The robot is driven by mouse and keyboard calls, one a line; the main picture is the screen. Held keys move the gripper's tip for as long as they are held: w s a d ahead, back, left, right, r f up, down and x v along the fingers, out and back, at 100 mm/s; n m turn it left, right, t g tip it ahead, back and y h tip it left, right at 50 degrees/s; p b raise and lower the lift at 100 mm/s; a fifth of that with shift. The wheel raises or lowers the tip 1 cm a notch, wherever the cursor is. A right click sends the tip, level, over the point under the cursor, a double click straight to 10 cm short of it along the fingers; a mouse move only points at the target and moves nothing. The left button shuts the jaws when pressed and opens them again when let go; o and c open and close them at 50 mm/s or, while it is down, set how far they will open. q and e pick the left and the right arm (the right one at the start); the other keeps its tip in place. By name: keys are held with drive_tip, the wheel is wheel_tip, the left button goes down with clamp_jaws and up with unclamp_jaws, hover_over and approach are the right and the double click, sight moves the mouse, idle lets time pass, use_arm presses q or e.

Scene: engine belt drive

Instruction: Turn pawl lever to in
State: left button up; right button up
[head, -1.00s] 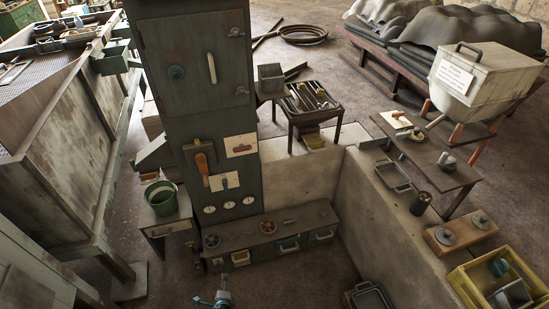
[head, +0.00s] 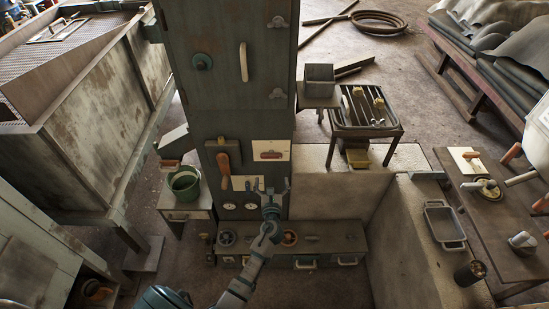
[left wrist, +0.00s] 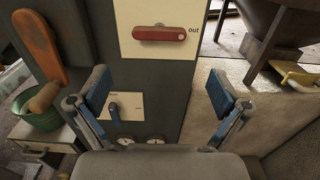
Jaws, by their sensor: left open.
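The red lever (head: 270,155) sits on a white plate (head: 284,147) on the front of the dark green column. In the left wrist view the red lever (left wrist: 160,33) lies level at the top, and the word "out" is printed by its right end. No other word on that plate is readable. My left gripper (head: 271,186) is open and empty in front of the column, below the red lever in the picture. In the left wrist view its two blue-padded fingers (left wrist: 158,92) stand wide apart, with nothing between them. My right gripper is not in view.
A large orange lever (left wrist: 40,48) is left of the red one. A small blue lever (left wrist: 113,108) on its own plate is below, with gauges (left wrist: 155,140) under it. A low bench (head: 330,240) stands at the column's foot; a green bucket (head: 184,183) is at left.

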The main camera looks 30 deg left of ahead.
sight(271, 157)
use_arm(q)
drive_tip(key=b+x, duration=0.1)
drive_tip(key=x, duration=0.9)
drive_tip(key=shift+w+a+f+b, duration=0.1)
drive_tip(key=shift+w+f+b, duration=0.1)
drive_tip(key=shift+w+b, duration=0.15)
drive_tip(key=shift+w, duration=0.25)
drive_tip(key=shift+r, duration=0.35)
drive_tip(key=shift+a, duration=0.35)
drive_tip(key=c, duration=0.7)
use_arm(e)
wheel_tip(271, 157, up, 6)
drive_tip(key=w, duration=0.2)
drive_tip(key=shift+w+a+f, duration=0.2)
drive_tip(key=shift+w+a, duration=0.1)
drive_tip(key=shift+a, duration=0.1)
